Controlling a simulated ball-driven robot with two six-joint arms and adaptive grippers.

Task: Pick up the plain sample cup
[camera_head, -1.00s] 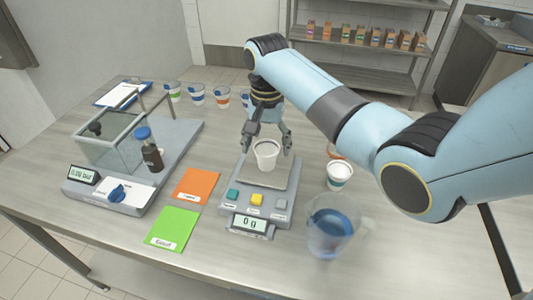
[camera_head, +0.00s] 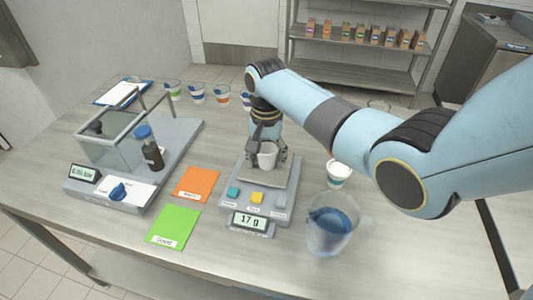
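The plain white sample cup (camera_head: 267,157) stands upright over the plate of the weighing scale (camera_head: 282,217). The scale's display reads 17 g. My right gripper (camera_head: 267,160) reaches down from above, with a finger close against each side of the cup; it looks shut on it. The cup's rear side and its contact with the plate are partly hidden by the fingers. My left gripper is not in view.
A teal-banded cup (camera_head: 339,173) and a clear jug with blue liquid (camera_head: 331,225) stand to the right. Orange (camera_head: 197,184) and green (camera_head: 173,227) cards lie left of the scale. A glass-sided device (camera_head: 108,140) stands further left. Several banded cups stand behind.

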